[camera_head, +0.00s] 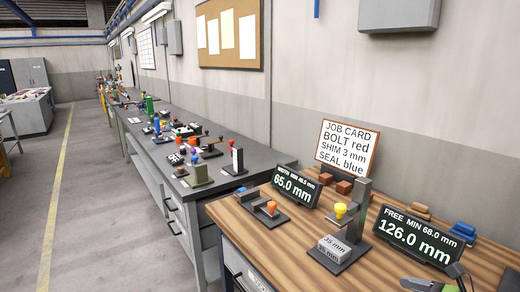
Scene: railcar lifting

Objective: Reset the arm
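I do not see my arm or my gripper clearly in the head view. At the bottom right edge, a grey piece with a little green (425,284) and a dark slim piece (458,271) are cut off by the frame. I cannot tell whether they are tools on the bench or parts of my arm. The wooden workbench (245,222) fills the lower right. On it, a dark gauge stand (357,215) with a yellow knob (341,210) stands upright over a grey block marked 35 mm (334,247).
Two displays read 65.0 mm (296,186) and 126.0 mm (417,237). A job card (346,147) stands behind. A fixture with an orange part (270,208), brown blocks (344,187) and blue blocks (464,230) lie around. A cluttered dark bench (225,170) runs back; the left floor (95,200) is clear.

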